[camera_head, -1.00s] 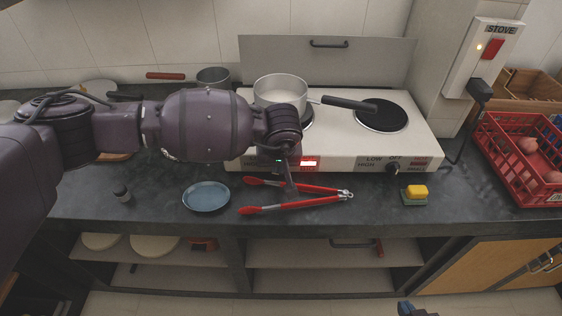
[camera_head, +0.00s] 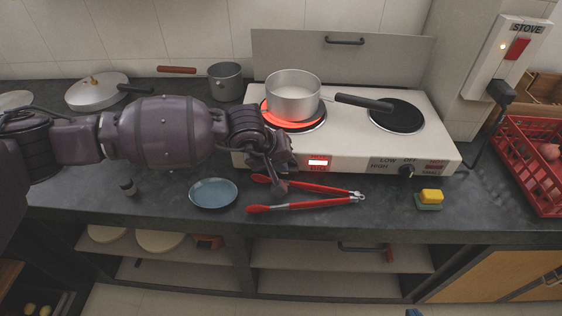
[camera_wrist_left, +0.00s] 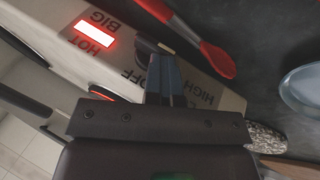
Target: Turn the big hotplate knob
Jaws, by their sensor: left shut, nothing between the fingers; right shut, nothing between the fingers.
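The white two-burner hotplate (camera_head: 350,150) stands on the counter with a pot (camera_head: 293,95) on its left burner, which glows red. A lit red-white indicator (camera_head: 318,162) is on its front, marked BIG HOT in the wrist view (camera_wrist_left: 95,34). The big knob is hidden behind my left gripper (camera_head: 279,189) in the head view. In the wrist view a dark knob part (camera_wrist_left: 146,46) shows beside my left fingers (camera_wrist_left: 163,62), close to the OFF and HIGH lettering; contact is unclear. My left gripper is shut and empty. Only a sliver of my right gripper (camera_head: 413,312) shows at the bottom edge.
Red tongs (camera_head: 305,206) and a blue plate (camera_head: 213,193) lie in front of the hotplate. A smaller knob (camera_head: 406,171) is to the right, above a yellow-green sponge (camera_head: 430,199). A red crate (camera_head: 520,165) stands at the far right.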

